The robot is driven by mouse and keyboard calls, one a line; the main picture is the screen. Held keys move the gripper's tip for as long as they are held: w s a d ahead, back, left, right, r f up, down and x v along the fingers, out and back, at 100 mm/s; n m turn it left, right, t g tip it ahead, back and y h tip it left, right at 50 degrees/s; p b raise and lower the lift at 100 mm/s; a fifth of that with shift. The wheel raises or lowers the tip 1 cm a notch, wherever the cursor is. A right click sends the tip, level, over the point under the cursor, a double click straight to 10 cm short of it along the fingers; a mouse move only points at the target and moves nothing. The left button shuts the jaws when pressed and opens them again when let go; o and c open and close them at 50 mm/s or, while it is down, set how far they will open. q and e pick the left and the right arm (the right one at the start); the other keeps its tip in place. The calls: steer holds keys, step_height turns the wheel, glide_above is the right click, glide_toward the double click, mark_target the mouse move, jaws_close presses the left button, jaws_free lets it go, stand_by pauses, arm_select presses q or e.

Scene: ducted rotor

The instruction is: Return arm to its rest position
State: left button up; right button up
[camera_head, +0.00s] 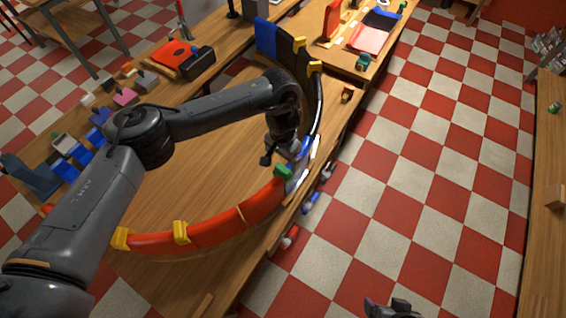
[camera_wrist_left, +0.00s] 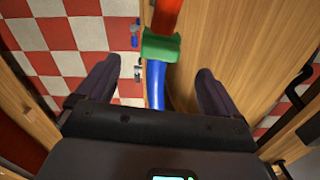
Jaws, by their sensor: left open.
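My left gripper (camera_head: 277,158) hangs over the right edge of the wooden table, at the curved duct. In the left wrist view its two fingers (camera_wrist_left: 155,85) are wide apart, with a blue duct piece (camera_wrist_left: 155,82) and a green clip (camera_wrist_left: 161,47) showing between and beyond them. It grips nothing. The green clip (camera_head: 283,171) sits at the end of the red duct section (camera_head: 215,230), beside the blue piece. A dark part, apparently my right gripper (camera_head: 392,308), shows at the bottom edge; its fingers cannot be made out.
Yellow clips (camera_head: 181,232) sit on the duct. A black curved section (camera_head: 312,95) rises at the far side. Blue blocks (camera_head: 75,155) and small parts line the table's left side. A red-and-white checkered floor (camera_head: 420,190) lies open to the right.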

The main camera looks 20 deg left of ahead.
arm_select(q)
steer(key=shift+r, duration=1.25)
steer(key=shift+d+f, duration=0.1)
